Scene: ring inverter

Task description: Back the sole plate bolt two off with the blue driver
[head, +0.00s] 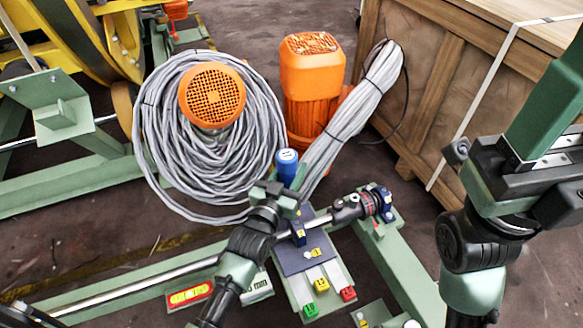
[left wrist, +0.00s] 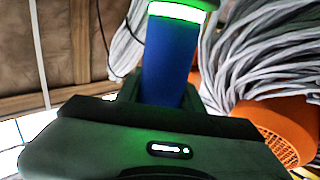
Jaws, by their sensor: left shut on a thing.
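The blue driver (head: 287,168) stands roughly upright, its pale-capped handle pointing up. My left gripper (head: 283,194) is shut on it. In the left wrist view the blue handle (left wrist: 170,55) rises from behind the dark gripper body, with a bright green-white band at its top. Below the gripper is the dark sole plate (head: 289,262), with a small bolt and yellow tag (head: 314,252) showing. The driver's lower end and any contact with a bolt are hard to make out. My right gripper (head: 525,165) is at the right, partly cut off, away from the plate; its fingers are unclear.
Green, yellow and red blocks (head: 348,294) sit at the plate's front. A shaft (head: 150,278) crosses beside it. A red level (head: 190,295) lies at left. Behind are a cable coil (head: 165,130), orange motor (head: 312,75) and cable bundle (head: 350,110). A wooden crate (head: 420,70) stands right.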

